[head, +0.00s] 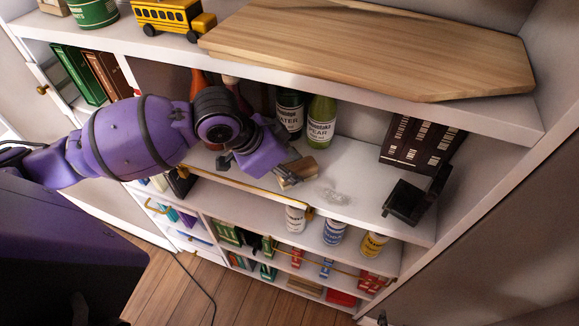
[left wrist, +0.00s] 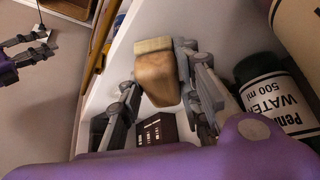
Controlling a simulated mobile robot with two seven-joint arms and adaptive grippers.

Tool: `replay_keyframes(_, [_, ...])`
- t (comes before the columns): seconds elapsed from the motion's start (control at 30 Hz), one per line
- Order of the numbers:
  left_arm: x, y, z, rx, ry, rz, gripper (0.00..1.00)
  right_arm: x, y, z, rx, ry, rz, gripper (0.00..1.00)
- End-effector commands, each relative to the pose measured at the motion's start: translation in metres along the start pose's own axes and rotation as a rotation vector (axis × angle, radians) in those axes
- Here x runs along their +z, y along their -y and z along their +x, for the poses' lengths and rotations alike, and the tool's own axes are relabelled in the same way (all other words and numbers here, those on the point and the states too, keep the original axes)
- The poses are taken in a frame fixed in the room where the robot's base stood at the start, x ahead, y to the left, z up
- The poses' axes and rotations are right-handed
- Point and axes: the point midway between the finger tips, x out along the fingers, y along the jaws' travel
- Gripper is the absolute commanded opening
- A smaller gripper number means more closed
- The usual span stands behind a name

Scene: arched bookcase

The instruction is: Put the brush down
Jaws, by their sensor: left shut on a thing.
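The brush (head: 297,171) has a wooden body and a pale bristle edge. My left gripper (head: 282,172) is shut on it, at the middle shelf (head: 365,165) near its front edge. In the left wrist view the brush (left wrist: 157,75) sits between the two grey fingers, bristle edge towards the top. I cannot tell whether it touches the shelf. A grey dusty smudge (head: 335,192) lies on the shelf to its right.
A green pear bottle (head: 321,122) and a water bottle (head: 290,110) stand behind the brush. A dark building model (head: 420,143) and a black stand (head: 408,198) are to the right. A wooden board (head: 380,50) lies on the shelf above. Bare shelf lies around the smudge.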

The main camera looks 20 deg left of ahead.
Motion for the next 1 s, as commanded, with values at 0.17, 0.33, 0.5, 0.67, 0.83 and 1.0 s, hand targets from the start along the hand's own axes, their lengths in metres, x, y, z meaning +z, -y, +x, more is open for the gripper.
replay_keyframes(0.17, [0.003,0.0,0.005,-0.001,0.0,-0.001,0.0,-0.003,0.003,0.001,-0.004,-0.004,0.002,0.4])
replay_keyframes(0.33, [0.006,0.0,0.009,0.001,0.005,-0.003,0.4,-0.001,0.005,0.002,-0.007,0.001,0.004,0.4])
replay_keyframes(0.5, [0.008,0.0,0.01,0.002,0.01,-0.005,0.51,0.004,0.006,0.002,-0.007,0.01,0.004,0.4])
replay_keyframes(0.67, [0.009,0.0,0.01,0.003,0.011,-0.005,0.51,0.005,0.005,0.003,-0.007,0.013,0.004,0.4])
replay_keyframes(0.83, [0.007,0.0,0.006,0.003,0.01,-0.004,0.51,0.005,0.005,0.002,-0.007,0.013,0.004,0.4])
replay_keyframes(1.0, [0.002,0.001,-0.018,-0.002,0.006,-0.001,0.51,0.002,0.005,0.002,-0.006,0.007,0.004,0.4])
